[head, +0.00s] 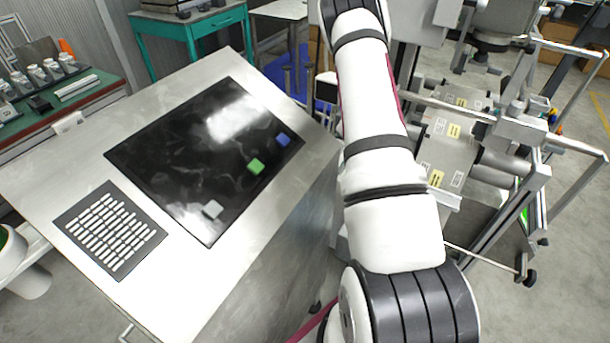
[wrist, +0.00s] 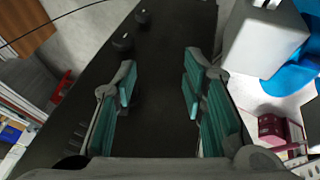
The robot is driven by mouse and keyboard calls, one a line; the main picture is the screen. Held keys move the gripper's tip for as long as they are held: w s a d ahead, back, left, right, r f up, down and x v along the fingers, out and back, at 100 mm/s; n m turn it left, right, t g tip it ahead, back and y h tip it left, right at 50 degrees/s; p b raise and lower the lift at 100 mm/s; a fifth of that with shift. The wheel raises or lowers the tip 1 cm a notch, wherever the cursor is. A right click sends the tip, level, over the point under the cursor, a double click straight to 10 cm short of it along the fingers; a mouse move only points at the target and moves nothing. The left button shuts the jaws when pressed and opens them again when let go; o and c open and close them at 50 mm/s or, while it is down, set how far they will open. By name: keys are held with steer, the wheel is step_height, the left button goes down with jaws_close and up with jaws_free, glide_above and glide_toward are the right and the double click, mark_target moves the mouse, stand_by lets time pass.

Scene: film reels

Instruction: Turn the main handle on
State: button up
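In the wrist view my gripper (wrist: 160,72) is open, its two teal-padded fingers apart with nothing between them. It points at a long black panel (wrist: 165,120). A dark knob (wrist: 122,41) sticks up from the panel's left part, ahead of the left finger. A smaller dark knob (wrist: 143,17) with a light mark is farther along it. I cannot tell whether either is the main handle, or whether it is on. In the head view my arm reaches away to the top edge, and the gripper is out of sight.
A metal console (head: 290,190) with a black screen (head: 180,135) and keypad (head: 107,228) stands left of my arm. A machine frame (head: 545,180) stands to the right. In the wrist view a grey box (wrist: 265,40) lies right of the panel and a red piece (wrist: 62,88) left.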

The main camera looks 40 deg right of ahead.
steer(key=shift+w+a+f, duration=0.45)
steer(key=shift+w+a, duration=0.1)
steer(key=shift+a, duration=1.45)
steer(key=shift+w+a+f, duration=0.45)
steer(key=shift+w+a, duration=0.1)
steer(key=shift+a, duration=1.4)
steer(key=shift+w+a+f, duration=0.45)
steer(key=shift+w+a, duration=0.1)
steer(key=shift+a, duration=1.45)
jaws_close()
